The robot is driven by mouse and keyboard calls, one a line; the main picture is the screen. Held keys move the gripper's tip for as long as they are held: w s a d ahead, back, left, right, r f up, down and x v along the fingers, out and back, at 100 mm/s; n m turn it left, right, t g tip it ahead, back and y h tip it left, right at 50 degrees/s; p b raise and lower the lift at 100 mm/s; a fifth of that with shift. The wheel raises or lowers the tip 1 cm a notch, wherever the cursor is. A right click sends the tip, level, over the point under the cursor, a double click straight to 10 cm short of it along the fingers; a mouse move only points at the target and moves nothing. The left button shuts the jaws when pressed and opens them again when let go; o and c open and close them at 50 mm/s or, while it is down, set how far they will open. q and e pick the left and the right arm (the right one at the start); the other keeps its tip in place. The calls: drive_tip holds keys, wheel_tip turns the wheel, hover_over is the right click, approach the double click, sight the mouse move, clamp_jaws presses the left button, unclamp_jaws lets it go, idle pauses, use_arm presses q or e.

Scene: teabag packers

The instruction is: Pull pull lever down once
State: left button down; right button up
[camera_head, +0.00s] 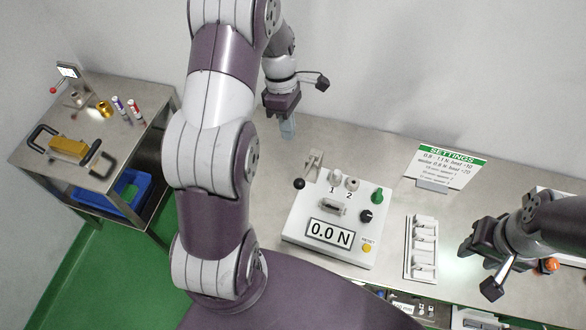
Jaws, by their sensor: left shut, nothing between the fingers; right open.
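The white tester box (300,235) stands on the steel table, with a display reading 0.0 N. A lever with a black ball knob (299,184) sticks out at the box's back left corner, beside a metal bracket (315,160). I take this to be the pull lever. My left gripper (287,130) is shut and empty, pointing down above the table behind the lever, apart from it. My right gripper (464,248) is open at the right, near the white rack and away from the lever.
A green-topped settings sign (447,166) stands behind the box. A white rack (420,248) lies right of it. The box also has a green knob (377,196), a black knob (366,216) and a yellow reset button (367,247). A steel side table (120,150) stands at left.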

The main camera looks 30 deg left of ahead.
wheel_tip(320, 180, down, 4)
drive_tip(key=w+d+b, duration=0.1)
drive_tip(key=w+b, duration=0.1)
drive_tip(key=b, duration=0.1)
use_arm(q)
drive_tip(key=p, duration=0.2)
approach(298, 179)
drive_tip(key=p+x, duration=0.1)
drive_tip(key=x, duration=0.4)
drive_tip(key=shift+d+f+p, duration=0.25)
drive_tip(key=shift+f+p, duration=0.05)
drive_tip(key=shift+p, duration=0.05)
drive_tip(key=shift+s+f, duration=0.3)
drive_tip(key=shift+f, duration=0.25)
use_arm(e)
drive_tip(key=r, duration=0.2)
drive_tip(key=s+r, duration=0.1)
drive_tip(key=r, duration=0.1)
drive_tip(key=shift+a+r, duration=0.2)
drive_tip(key=shift+r, duration=0.1)
use_arm(q)
drive_tip(key=shift+w+d, duration=0.1)
use_arm(e)
drive_tip(key=shift+f, duration=0.1)
